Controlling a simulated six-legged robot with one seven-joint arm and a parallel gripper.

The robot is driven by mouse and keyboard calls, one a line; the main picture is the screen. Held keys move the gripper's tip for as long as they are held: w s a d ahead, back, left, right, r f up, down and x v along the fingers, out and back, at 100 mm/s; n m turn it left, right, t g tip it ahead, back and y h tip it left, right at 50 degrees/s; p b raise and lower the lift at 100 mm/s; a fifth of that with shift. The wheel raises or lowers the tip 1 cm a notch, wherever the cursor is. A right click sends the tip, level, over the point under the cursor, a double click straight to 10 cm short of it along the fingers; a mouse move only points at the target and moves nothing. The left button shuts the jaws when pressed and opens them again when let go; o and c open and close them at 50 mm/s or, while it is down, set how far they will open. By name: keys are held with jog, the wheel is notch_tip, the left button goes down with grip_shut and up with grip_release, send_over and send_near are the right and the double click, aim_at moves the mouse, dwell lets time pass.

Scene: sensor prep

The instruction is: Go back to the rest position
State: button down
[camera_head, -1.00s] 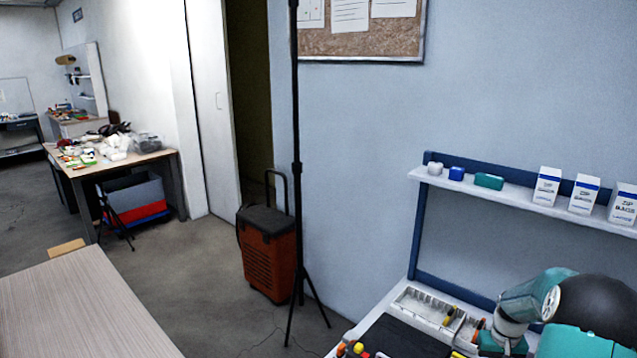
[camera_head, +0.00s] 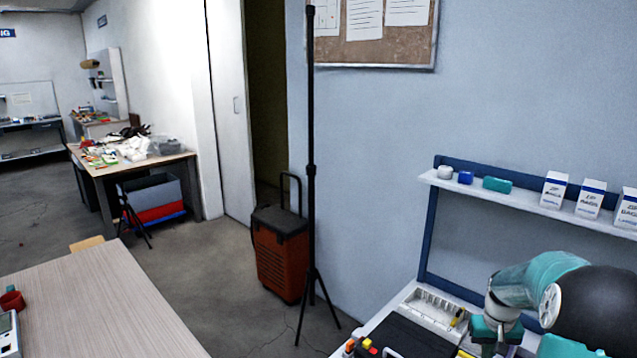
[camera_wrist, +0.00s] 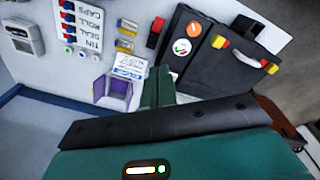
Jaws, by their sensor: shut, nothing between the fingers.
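My gripper (camera_wrist: 157,86) shows in the wrist view as two teal fingers pressed together, with nothing between them. It hangs over a white bench top (camera_wrist: 50,75), beside a black case (camera_wrist: 210,65) with round stickers and a white box (camera_wrist: 131,66) by a purple container (camera_wrist: 113,93). I cannot tell how high above the bench the fingertips are. In the head view my teal and black arm is folded at the lower right, over the bench; the fingertips cannot be made out there.
A white shelf (camera_head: 520,205) with blue uprights holds several small boxes behind my arm. A light wood table (camera_head: 95,300) is at the lower left. A black pole stand (camera_head: 311,180) and an orange wheeled case (camera_head: 283,262) stand on the floor between. A cluttered table (camera_head: 165,160) is farther back.

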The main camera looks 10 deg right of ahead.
jog(key=s+a+r+n+t, duration=0.1)
jog(key=s+a+r, duration=0.1)
jog(key=a+r, duration=0.6)
jog(key=s+a+r+n+t, duration=0.1)
jog(key=s+a+r, duration=0.1)
jog(key=a+r, duration=0.6)
jog(key=s+a+r+n+t, duration=0.1)
jog(key=s+a+r+t, duration=0.2)
jog(key=s+a, duration=1.2)
jog(key=shift+s+a+r+n+y, duration=0.2)
jog(key=shift+a+r+n+y, duration=0.15)
jog(key=shift+a+r, duration=0.35)
jog(key=shift+f, duration=0.15)
